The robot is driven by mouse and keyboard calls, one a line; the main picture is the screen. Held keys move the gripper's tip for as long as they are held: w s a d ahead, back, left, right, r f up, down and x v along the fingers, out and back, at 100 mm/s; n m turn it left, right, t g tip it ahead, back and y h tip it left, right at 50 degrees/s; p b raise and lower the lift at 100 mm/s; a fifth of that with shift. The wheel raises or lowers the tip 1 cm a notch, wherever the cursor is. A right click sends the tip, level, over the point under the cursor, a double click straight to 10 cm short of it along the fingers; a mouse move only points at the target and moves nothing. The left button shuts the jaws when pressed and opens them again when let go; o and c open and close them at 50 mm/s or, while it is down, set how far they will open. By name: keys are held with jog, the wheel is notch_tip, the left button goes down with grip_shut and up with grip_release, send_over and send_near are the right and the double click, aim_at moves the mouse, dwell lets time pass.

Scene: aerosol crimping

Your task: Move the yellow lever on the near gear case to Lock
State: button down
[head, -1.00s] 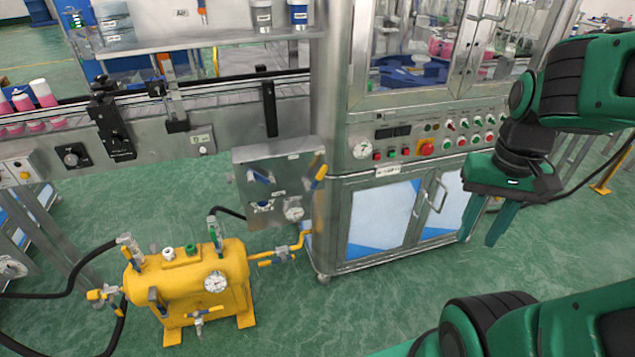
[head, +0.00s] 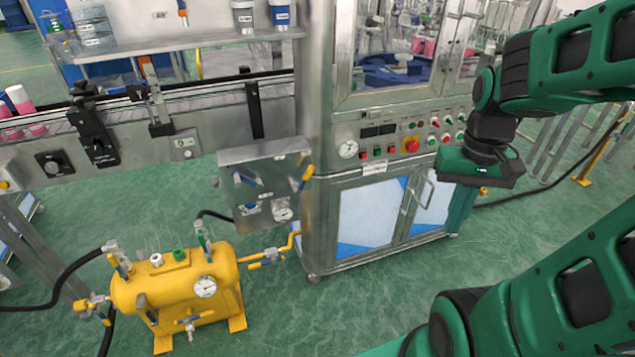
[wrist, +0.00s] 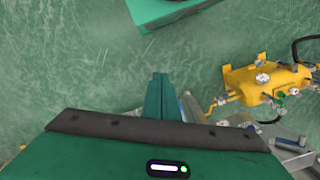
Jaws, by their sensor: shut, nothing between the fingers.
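A steel case (head: 236,158) hangs on the front of the line, left of the machine cabinet. A yellow lever (head: 304,178) sits at its right edge, tilted, upper end to the right. I cannot read any Lock mark, nor tell for certain that this is the near gear case. My gripper (head: 461,212) is to the right, in front of the cabinet doors, pointing down, apart from the lever. Its fingers are together and empty, and they also show in the wrist view (wrist: 158,98). The yellow lever cannot be made out in the wrist view.
A yellow tank (head: 180,285) with gauge, valves and black hoses stands on the floor at lower left; it also shows in the wrist view (wrist: 268,84). The cabinet (head: 370,215) stands between case and gripper. Green floor in front is clear.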

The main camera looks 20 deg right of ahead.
jog(key=w+a+f+t+y, duration=0.1)
jog(key=w+a+f+y, duration=0.25)
jog(key=w+f, duration=0.4)
jog(key=w+a+f+y, duration=0.2)
jog(key=w+f+y, duration=0.2)
jog(key=w+f, duration=0.35)
jog(key=w+a+f+t+y, duration=0.1)
jog(key=w+a+f+y, duration=0.25)
jog(key=w+f, duration=0.45)
jog(key=w+d+m+t+y, duration=0.3)
jog(key=w+d+m+t, duration=0.45)
jog(key=t, duration=0.75)
send_near(303, 178)
jog(key=w+r, duration=0.2)
jog(key=w, duration=0.3)
jog(key=shift+s+a+r+m, duration=0.2)
jog(key=shift+a+r+m, duration=0.15)
jog(key=shift+r+m, duration=0.1)
